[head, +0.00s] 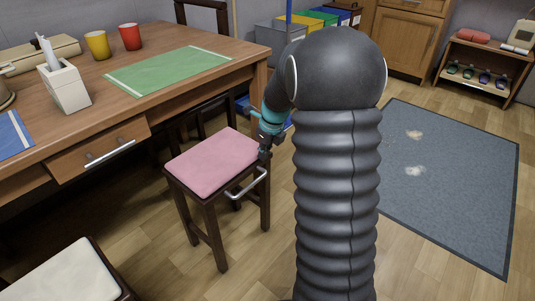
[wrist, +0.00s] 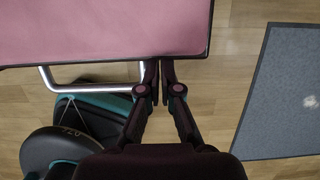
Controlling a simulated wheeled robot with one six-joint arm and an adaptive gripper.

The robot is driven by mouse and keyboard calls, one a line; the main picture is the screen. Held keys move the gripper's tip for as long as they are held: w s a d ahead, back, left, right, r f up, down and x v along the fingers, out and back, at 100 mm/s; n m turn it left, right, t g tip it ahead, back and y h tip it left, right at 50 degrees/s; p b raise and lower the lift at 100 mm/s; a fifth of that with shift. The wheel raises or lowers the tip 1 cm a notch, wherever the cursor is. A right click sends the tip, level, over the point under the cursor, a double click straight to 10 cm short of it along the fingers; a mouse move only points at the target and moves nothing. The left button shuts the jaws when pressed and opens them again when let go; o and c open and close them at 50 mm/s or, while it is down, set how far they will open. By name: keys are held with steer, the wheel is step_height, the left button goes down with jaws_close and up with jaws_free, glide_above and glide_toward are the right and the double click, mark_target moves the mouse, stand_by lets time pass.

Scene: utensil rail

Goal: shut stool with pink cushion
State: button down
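The stool with the pink cushion (head: 215,160) stands upright with dark wooden legs. It is in front of the table (head: 160,100), at its right part, mostly out from under the top. A silvery bar handle (head: 246,186) is on its near side; it also shows in the wrist view (wrist: 92,90). The cushion (wrist: 100,28) fills the top left of the wrist view. My gripper (wrist: 161,65) has its fingers together at the cushion's edge, just right of the handle. Nothing is seen between them; whether they touch the stool I cannot tell. In the head view my arm partly hides the gripper (head: 265,150).
A cream-cushioned stool (head: 65,275) stands at the lower left. The table has a drawer (head: 100,150) left of the pink stool. A dark chair (head: 205,15) is behind the table. A grey mat (head: 440,170) lies on open floor at the right.

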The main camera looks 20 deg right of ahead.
mark_target(239, 142)
steer(key=w+a+p, duration=0.1)
steer(key=w, duration=0.2)
steer(key=w+a+p, duration=0.2)
steer(key=w, duration=0.1)
steer(key=w+a+p, duration=0.1)
steer(key=w+p, duration=0.1)
steer(key=w, duration=0.2)
steer(key=shift+a, duration=0.35)
